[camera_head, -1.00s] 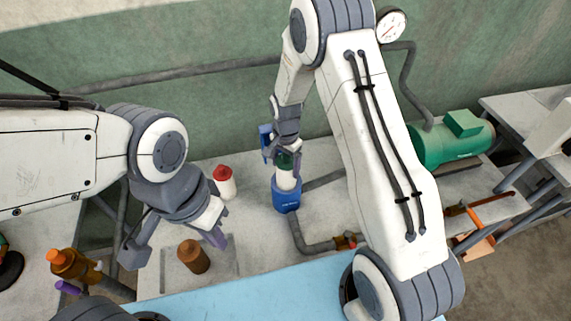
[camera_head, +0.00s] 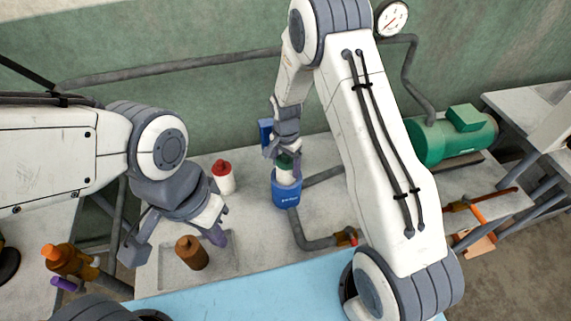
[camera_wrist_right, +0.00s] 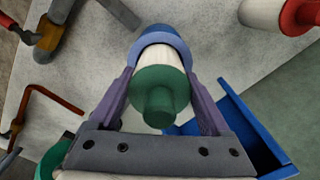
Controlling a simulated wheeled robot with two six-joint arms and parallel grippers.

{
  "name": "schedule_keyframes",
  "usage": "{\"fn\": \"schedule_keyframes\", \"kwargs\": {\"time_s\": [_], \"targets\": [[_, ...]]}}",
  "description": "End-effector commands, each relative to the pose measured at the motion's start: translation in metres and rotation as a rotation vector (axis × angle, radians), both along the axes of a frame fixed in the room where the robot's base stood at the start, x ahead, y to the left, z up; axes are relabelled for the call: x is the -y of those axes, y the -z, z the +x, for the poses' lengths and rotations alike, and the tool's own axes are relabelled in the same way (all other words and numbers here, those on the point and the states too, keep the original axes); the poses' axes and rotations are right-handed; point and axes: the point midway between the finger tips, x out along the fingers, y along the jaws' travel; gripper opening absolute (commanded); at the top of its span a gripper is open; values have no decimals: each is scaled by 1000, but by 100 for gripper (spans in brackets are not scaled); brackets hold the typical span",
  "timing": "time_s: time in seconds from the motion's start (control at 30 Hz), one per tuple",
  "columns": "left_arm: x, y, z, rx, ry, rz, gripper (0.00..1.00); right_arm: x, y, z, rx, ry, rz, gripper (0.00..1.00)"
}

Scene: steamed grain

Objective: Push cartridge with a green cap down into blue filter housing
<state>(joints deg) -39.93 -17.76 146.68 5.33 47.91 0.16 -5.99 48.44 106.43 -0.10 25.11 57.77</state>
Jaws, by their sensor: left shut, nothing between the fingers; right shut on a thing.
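The white cartridge with a green cap (camera_head: 284,162) stands upright, its lower part inside the blue filter housing (camera_head: 287,191) on the grey bench. The right wrist view shows the green cap (camera_wrist_right: 158,95) close up, with the white body (camera_wrist_right: 162,58) between the fingers and the blue rim (camera_wrist_right: 160,36) beyond. My right gripper (camera_head: 283,155) is shut on the cartridge from above. My left gripper (camera_head: 218,238) is shut and empty, over the front left of the bench near the brown cylinder.
A white cartridge with a red cap (camera_head: 223,177) stands left of the housing. A brown cylinder (camera_head: 191,252) stands in a shallow tray. A blue bracket (camera_wrist_right: 255,125) is beside my right gripper. A grey pipe (camera_head: 318,244) runs from the housing; a green motor (camera_head: 452,138) is right.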

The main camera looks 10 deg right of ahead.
Motion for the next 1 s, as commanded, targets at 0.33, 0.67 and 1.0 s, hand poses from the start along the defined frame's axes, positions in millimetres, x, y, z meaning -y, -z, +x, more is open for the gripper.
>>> {"fn": "schedule_keyframes", "kwargs": {"time_s": [0.33,0.67,1.0], "targets": [[0,0,0,0,0,0,0,0,0,0,1,0,1,11],[0,6,0,0,0,0,0,0,8,0,0,0,0,11],[0,14,0,0,0,0,0,0,19,0,1,0,1,11]]}}
